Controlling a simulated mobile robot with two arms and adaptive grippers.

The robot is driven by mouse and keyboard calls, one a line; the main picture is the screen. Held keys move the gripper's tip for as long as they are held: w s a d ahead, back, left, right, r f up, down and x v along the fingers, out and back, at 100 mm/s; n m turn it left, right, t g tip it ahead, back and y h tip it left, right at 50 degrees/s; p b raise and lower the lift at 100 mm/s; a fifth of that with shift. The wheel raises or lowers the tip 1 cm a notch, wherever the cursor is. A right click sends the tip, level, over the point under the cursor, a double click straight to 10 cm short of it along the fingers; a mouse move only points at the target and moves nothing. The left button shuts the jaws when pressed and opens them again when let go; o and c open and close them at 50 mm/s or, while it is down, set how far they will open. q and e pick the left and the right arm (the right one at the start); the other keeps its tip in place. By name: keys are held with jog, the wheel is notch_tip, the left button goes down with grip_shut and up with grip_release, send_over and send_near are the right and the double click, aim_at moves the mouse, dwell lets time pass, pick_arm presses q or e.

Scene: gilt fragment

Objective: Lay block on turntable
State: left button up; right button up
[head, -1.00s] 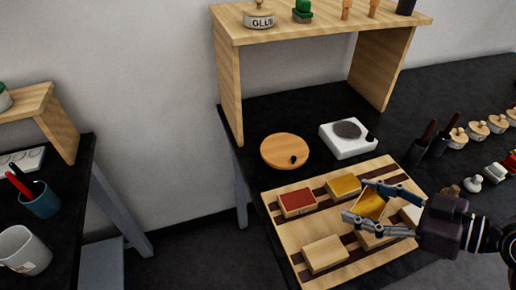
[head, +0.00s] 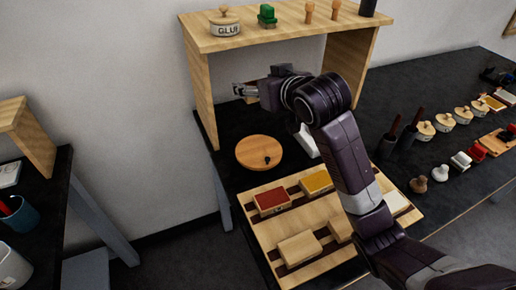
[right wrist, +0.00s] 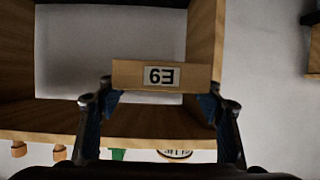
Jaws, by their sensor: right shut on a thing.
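My right gripper (head: 240,90) is raised in front of the shelf unit, above and behind the turntable in the head view. In the right wrist view it is shut on a wooden block (right wrist: 190,82), whose pale side carries a printed label between the fingers. The block's coloured top is hidden there, and the arm hides most of it in the head view. The turntable (head: 252,150), a round orange-wood disc with a small black knob, stands on the black bench, its top empty. The block is well apart from it. My left gripper is not in view.
A striped wooden board (head: 265,236) holds a red-topped block (head: 271,201), a yellow-topped block (head: 316,182) and plain blocks. A white device (head: 306,141) is partly behind my arm. The wooden shelf (head: 200,95) stands close behind, with a glue pot (head: 225,24) on top.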

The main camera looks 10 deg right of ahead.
jog(key=shift+w+a+r, duration=0.1)
jog(key=shift+r, duration=0.15)
send_over(257, 147)
notch_tip(257, 147, down, 15)
jog(key=shift+w+r, duration=0.1)
jog(key=shift+r, duration=0.05)
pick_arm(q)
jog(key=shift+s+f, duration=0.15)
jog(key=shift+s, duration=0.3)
pick_arm(e)
jog(key=shift+f, duration=2.5)
jog(key=shift+f, duration=0.15)
jog(key=o, duration=1.3)
jog(key=shift+c, duration=0.2)
